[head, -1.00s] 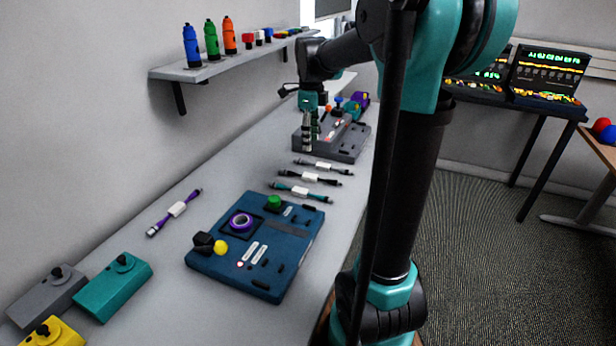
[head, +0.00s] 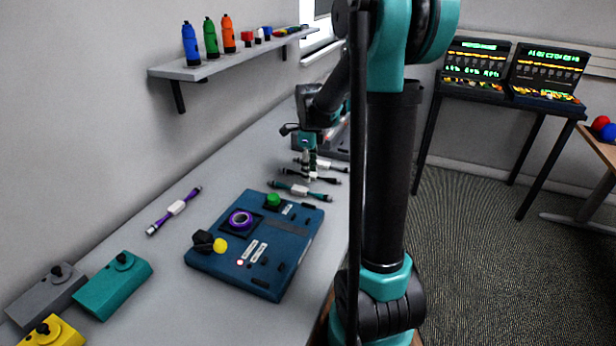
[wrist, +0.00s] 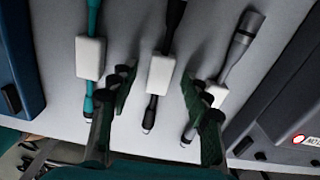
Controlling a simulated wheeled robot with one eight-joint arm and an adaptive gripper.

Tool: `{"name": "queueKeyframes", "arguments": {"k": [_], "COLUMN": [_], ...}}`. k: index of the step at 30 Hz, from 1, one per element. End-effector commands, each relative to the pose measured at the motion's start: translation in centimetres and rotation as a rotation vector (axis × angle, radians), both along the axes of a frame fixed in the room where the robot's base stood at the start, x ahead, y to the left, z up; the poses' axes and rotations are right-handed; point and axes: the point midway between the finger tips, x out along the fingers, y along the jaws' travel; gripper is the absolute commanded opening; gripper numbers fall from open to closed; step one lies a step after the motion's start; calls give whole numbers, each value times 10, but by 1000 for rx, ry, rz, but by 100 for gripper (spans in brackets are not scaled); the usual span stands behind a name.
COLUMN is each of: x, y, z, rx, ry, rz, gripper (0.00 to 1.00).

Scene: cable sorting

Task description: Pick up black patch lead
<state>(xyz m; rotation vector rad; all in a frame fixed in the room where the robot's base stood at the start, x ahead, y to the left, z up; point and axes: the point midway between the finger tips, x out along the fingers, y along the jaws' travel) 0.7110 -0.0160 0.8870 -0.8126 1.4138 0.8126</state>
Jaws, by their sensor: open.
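The black patch lead (wrist: 161,72) has a white label block in its middle. It lies on the bench between a teal lead (wrist: 91,57) and a grey lead (wrist: 229,73) in the wrist view. In the head view the black lead (head: 330,181) is partly hidden by my gripper (head: 309,168). My gripper (wrist: 160,86) is open and empty. Its fingers appear on either side of the black lead near its label, one towards the teal lead and one overlapping the grey lead in view. I cannot tell its exact height above the bench.
A dark blue panel (head: 225,262) with a purple ring lies nearer on the bench. A purple lead (head: 174,211) lies to its left. A grey unit (head: 338,148) stands behind my gripper, partly hidden by my arm. Teal (head: 112,287), grey and yellow boxes sit front left.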

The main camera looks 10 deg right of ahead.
Motion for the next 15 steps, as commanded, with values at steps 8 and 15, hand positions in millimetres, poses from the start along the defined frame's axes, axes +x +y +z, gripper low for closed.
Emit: {"name": "queueKeyframes", "arguments": {"k": [8,15], "x": [0,0], "y": [0,0], "z": [-2,-2], "rx": [0,0], "ry": [0,0], "rz": [0,0], "gripper": [46,16]}}
